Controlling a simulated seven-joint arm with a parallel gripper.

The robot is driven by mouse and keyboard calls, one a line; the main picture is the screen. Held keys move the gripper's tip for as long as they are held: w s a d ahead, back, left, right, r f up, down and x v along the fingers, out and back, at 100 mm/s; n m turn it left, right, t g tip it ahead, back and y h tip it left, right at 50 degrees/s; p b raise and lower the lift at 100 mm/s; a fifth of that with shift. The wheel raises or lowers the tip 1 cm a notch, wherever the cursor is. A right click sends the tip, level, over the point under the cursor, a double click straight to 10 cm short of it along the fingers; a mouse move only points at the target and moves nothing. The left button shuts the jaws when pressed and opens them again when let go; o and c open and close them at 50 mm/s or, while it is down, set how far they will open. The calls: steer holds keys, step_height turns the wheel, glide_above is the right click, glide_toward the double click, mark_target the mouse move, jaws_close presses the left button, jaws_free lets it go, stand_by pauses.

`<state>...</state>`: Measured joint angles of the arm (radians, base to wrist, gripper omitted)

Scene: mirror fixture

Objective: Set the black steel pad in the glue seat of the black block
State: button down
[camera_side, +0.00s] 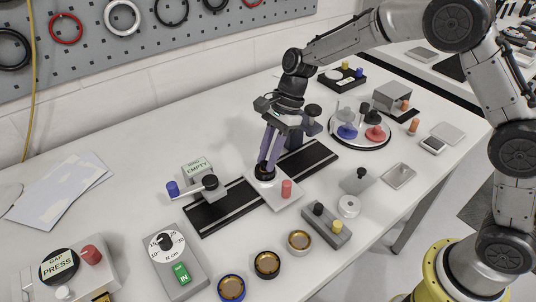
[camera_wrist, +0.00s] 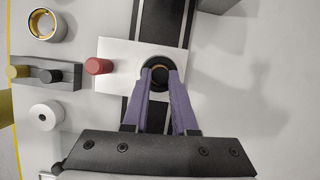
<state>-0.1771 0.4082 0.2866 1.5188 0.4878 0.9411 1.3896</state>
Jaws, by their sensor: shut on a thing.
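My gripper (camera_side: 265,170) has purple fingers that point down over a white plate (camera_side: 286,195) on the dark rail. In the wrist view my gripper (camera_wrist: 160,76) has its fingertips close together at a dark round piece (camera_wrist: 159,66) with a brownish middle. The fingers hide part of this piece, and I cannot tell for sure that it is the black steel pad. It sits over the white plate, and whether it touches the plate is unclear. A black block (camera_side: 352,84) with a pale round spot and yellow and blue knobs stands at the back; I cannot confirm its glue seat.
A red knob (camera_side: 286,188) rises from the plate beside my fingers. A round tray (camera_side: 377,143) holds blue and red stamps. Brass-coloured cups (camera_side: 267,263) stand in front.

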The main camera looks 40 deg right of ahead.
steer(key=shift+c, duration=1.1)
jaws_free()
steer(key=shift+r, duration=3.5)
steer(key=shift+d, duration=0.1)
